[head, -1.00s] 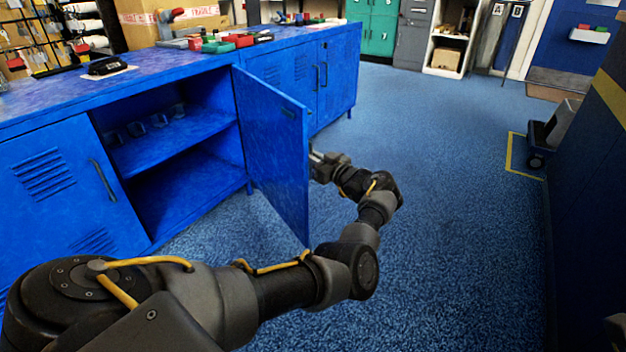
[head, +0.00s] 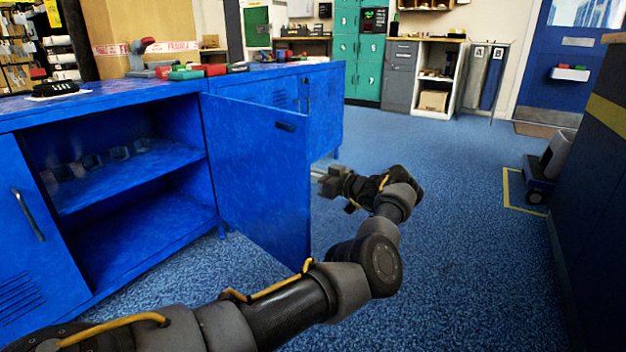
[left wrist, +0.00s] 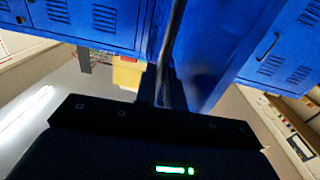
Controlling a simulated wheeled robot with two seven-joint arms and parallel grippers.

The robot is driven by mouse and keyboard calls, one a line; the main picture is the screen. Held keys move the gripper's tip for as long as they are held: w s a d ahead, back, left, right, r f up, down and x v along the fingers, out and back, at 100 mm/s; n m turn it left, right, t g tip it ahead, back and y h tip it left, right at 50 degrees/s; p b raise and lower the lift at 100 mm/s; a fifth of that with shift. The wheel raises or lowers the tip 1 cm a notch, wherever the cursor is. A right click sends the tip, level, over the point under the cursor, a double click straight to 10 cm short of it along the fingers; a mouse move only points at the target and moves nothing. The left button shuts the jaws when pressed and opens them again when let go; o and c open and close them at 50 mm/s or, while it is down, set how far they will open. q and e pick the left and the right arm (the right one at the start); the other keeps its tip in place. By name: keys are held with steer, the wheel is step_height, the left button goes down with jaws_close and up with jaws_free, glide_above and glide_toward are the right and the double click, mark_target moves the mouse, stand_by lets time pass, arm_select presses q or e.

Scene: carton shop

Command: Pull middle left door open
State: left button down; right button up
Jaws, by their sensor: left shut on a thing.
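The blue cabinet door (head: 255,175) stands open, swung out from the cabinet into the room, its inner face toward me in the head view. My left gripper (head: 324,178) reaches around the door's free edge to its outer side; the fingertips are partly hidden behind the door. In the left wrist view the gripper (left wrist: 164,88) is shut on a dark bar handle (left wrist: 174,45) that runs along the blue door (left wrist: 205,50). My right gripper is not in view.
The open compartment has a shelf (head: 130,180) with several small bins on it. A closed blue door (head: 30,235) is at the left. Tools and trays lie on the cabinet top. Blue floor (head: 470,240) is clear to the right, with a dark cart (head: 540,180) beyond.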

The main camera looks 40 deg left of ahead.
arm_select(q)
steer(key=c, duration=1.5)
jaws_free()
steer(key=d, duration=0.7)
steer(key=d+p, duration=0.1)
steer(key=d, duration=0.3)
steer(key=shift+w, duration=0.25)
